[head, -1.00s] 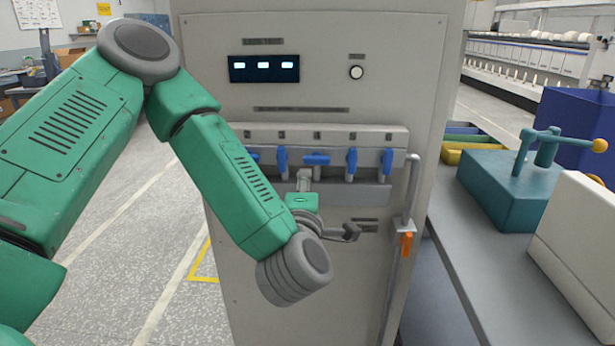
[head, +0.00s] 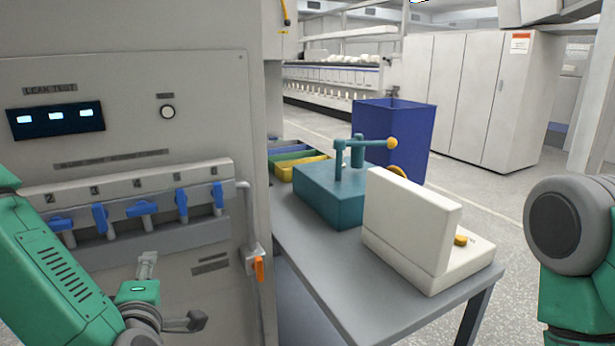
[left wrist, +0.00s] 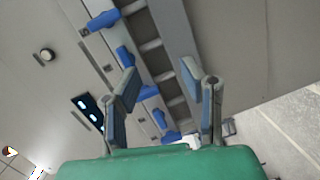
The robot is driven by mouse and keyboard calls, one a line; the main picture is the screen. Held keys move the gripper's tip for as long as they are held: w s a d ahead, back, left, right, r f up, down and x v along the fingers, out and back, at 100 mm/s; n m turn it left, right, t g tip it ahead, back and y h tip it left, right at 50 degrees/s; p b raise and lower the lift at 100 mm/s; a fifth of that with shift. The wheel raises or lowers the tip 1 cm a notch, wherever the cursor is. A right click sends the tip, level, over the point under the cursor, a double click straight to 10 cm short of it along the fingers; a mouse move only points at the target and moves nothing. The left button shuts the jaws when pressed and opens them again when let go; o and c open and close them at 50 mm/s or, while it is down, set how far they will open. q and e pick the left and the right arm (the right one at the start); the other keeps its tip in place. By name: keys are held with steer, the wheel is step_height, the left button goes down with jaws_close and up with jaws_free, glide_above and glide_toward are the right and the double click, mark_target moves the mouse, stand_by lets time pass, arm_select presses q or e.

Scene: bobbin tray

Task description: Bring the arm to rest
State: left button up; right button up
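My left gripper (head: 170,290) hangs low in front of the grey leak test panel, below its row of blue valve handles. In the left wrist view, the fingers of this gripper (left wrist: 160,84) are spread, with nothing between them. It looks clear of the handles. The middle blue handle (head: 143,208) lies crosswise, and the leftmost one (head: 61,222) also looks turned sideways. The others, such as the right one (head: 218,196), point up and down. My right arm shows at the right edge; its gripper is out of view.
An orange-handled valve (head: 259,268) sits on a pipe at the panel's right edge. The grey table (head: 330,262) beside it bears a teal fixture (head: 330,196), a white device (head: 412,220) and coloured bins (head: 300,170). A blue bin (head: 395,135) stands behind.

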arm_select(q)
steer(key=s+d+f+m+g+h, duration=0.35)
steer(key=s+f+m, duration=0.3)
steer(key=f, duration=0.45)
steer(key=s+d+f+m+g+h, duration=0.2)
steer(key=s+f+m+g+h, duration=0.4)
steer(key=f, duration=0.5)
steer(key=s+a+f+m+g+y, duration=0.1)
steer(key=s+f+m+g, duration=0.1)
steer(key=s+f+m, duration=0.2)
steer(key=s+a+f+m+g+y, duration=0.1)
steer(key=s+a+f+m+g, duration=0.1)
steer(key=s, duration=0.9)
step_height(320, 180, down, 3)
steer(key=m+g, duration=0.1)
steer(key=m, duration=0.2)
steer(key=shift+s+a+r+y, duration=0.15)
steer(key=shift+s+a+y, duration=0.1)
steer(key=shift+y, duration=0.1)
steer(key=shift+w, duration=0.15)
